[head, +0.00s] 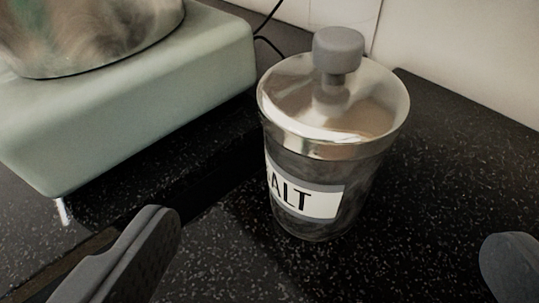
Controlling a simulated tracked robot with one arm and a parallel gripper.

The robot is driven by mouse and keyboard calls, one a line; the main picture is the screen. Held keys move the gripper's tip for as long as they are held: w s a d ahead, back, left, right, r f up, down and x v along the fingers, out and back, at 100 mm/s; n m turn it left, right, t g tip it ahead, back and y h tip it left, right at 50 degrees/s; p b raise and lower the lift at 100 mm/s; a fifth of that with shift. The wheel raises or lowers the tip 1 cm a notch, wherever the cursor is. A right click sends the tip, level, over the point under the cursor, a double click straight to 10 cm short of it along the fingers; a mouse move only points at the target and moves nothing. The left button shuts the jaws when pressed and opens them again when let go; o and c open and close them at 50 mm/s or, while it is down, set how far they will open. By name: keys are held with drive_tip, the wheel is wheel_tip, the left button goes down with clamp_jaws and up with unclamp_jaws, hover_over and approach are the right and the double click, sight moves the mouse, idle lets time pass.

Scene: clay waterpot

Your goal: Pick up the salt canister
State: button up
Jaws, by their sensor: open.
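The salt canister (320,150) stands upright on the dark speckled counter, a little right of the middle of the head view. It is a clear glass jar with a shiny metal lid, a grey knob on top and a white label whose visible letters read "ALT". My gripper (335,255) is open. Its left finger shows at the lower left and its right finger at the lower right edge. The canister stands beyond the fingertips, between them in the picture, and neither finger appears to touch it.
A pale green appliance (130,110) with a metal bowl on top stands at the left, near the canister. A black cable (268,20) runs behind it. A white wall (460,60) closes off the back. The speckled counter (440,190) is clear to the canister's right.

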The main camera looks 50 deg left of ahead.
sight(323, 165)
drive_tip(key=x, duration=0.7)
drive_tip(key=shift+w+d+b+x, duration=0.1)
drive_tip(key=shift+b+x, duration=0.1)
drive_tip(key=shift+x, duration=1.2)
drive_tip(key=shift+w+d+b+x, duration=0.1)
drive_tip(key=shift+w+b+x, duration=0.1)
drive_tip(key=shift+x, duration=1.2)
drive_tip(key=shift+s+r, duration=0.1)
drive_tip(key=c, duration=1.6)
drive_tip(key=shift+c, duration=0.2)
drive_tip(key=shift+r, duration=0.15)
